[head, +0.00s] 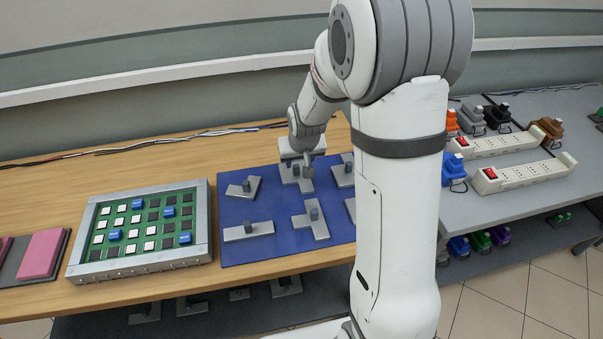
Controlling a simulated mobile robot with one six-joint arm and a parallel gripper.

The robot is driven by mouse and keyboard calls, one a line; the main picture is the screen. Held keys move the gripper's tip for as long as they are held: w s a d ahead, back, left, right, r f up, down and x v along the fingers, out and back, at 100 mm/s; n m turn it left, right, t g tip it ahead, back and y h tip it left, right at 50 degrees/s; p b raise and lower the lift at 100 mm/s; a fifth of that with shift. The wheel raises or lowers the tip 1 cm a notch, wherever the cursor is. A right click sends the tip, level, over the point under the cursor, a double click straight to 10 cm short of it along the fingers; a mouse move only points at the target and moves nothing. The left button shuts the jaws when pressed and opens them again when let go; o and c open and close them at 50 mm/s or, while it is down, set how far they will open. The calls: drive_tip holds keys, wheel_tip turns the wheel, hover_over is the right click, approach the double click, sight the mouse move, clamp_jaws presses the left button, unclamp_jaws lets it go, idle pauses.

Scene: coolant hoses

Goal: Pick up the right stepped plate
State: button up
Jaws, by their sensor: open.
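Several grey metal plates with upright dark grips lie on the blue mat (232,212). They differ in outline. One plate (342,179) lies at the mat's right, close beside my arm. Another plate (350,208) below it is mostly hidden behind my arm. I cannot tell which is the right stepped plate. My gripper (302,161) is open above the plate at the back middle (305,187) and partly covers it. Whether its fingers touch that plate's grip is not clear. Other plates lie at the back left (238,189), front left (240,233) and front middle (313,229).
A framed green board (140,231) with white, dark and blue blocks stands left of the mat. Pink pads (42,255) lie farther left. Cables (150,148) run along the back wall. A grey table (500,195) at right holds power strips (518,175). More plates lie on a lower shelf.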

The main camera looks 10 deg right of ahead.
sight(296, 167)
drive_tip(key=shift+x, duration=1.95)
drive_tip(key=shift+a, duration=0.15)
clamp_jaws()
